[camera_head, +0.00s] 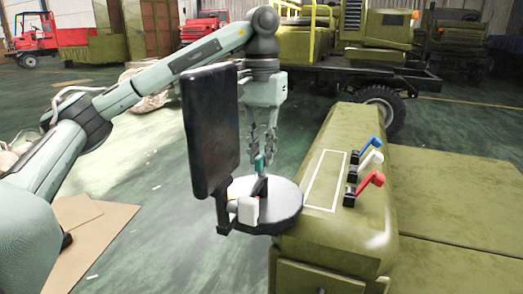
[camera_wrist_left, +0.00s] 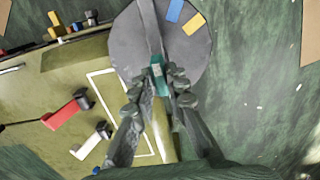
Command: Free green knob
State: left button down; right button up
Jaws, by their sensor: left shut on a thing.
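The green knob (camera_head: 259,163) is a small teal piece above the round grey disc (camera_head: 285,201). In the left wrist view the knob (camera_wrist_left: 157,73) lies between the fingertips, over the disc (camera_wrist_left: 135,40). My left gripper (camera_head: 263,150) points down over the disc and is shut on the knob. In the wrist view its two jointed fingers (camera_wrist_left: 157,84) come up from below on both sides of it. I cannot tell whether the knob still touches the part under it. My right gripper is not in view.
A dark upright panel (camera_head: 210,130) stands close left of my gripper. A white block (camera_head: 246,210) sits at the disc's edge. Blue (camera_head: 369,146), white (camera_head: 371,160) and red (camera_head: 369,182) levers stand on the olive box (camera_head: 340,225) to the right. Trucks stand behind.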

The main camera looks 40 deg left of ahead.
pick_arm(q)
jog(key=shift+r+n, duration=0.1)
jog(key=shift+n, duration=0.3)
jog(key=shift+n+p, duration=0.65)
jog(key=shift+n, duration=0.25)
jog(key=shift+n+p, duration=0.35)
jog(key=shift+n, duration=0.55)
jog(key=n, duration=0.2)
jog(key=shift+n+p, duration=0.4)
jog(key=n+p, duration=0.1)
jog(key=n, duration=0.2)
jog(key=shift+n, duration=0.3)
jog(key=n, duration=0.3)
jog(key=shift+n+p, duration=0.3)
jog(key=shift+p, duration=0.05)
jog(key=shift+n, duration=1.8)
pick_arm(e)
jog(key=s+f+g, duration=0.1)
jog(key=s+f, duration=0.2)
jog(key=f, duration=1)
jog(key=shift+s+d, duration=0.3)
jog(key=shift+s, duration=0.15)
